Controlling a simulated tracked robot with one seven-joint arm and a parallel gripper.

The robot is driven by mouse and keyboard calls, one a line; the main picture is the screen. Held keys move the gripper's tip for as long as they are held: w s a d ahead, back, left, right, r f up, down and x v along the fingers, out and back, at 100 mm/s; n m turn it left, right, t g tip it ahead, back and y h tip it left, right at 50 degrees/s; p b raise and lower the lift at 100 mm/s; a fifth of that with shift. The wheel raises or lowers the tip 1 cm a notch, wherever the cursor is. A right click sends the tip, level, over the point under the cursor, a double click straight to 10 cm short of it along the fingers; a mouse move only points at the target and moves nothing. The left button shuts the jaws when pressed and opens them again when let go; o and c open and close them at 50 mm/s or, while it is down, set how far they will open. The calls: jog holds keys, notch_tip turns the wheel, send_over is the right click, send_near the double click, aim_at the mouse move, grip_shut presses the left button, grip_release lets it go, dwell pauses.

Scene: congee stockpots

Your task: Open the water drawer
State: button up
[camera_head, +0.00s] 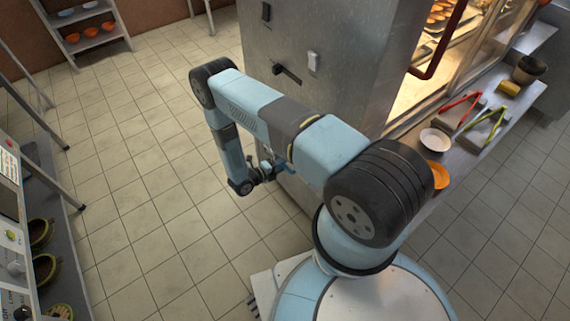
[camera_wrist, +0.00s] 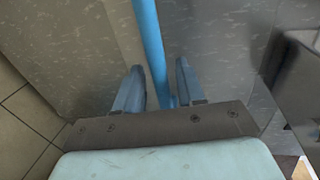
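A blue bar, which looks like a handle (camera_wrist: 150,40), runs between the two fingers of my gripper (camera_wrist: 158,72) in the wrist view. The fingers stand apart on either side of the bar, with a gap visible on the right side. The bar is in front of a grey metal surface (camera_wrist: 225,60). In the head view my gripper (camera_head: 268,172) is low beside the steel cabinet (camera_head: 330,95), near a small blue piece. My arm hides most of the cabinet's lower part, so the outline of the water drawer cannot be made out.
A dark lever (camera_head: 287,73) and switches sit on the cabinet's side. A shelf on the right holds red tongs (camera_head: 460,107), green tongs (camera_head: 484,126), a white bowl (camera_head: 435,140) and an orange bowl (camera_head: 438,175). Tiled floor (camera_head: 140,180) is clear left of the arm.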

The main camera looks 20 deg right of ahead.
jog(key=shift+w+d, duration=0.1)
jog(key=shift+d, duration=0.1)
jog(key=shift+c, duration=0.5)
grip_shut()
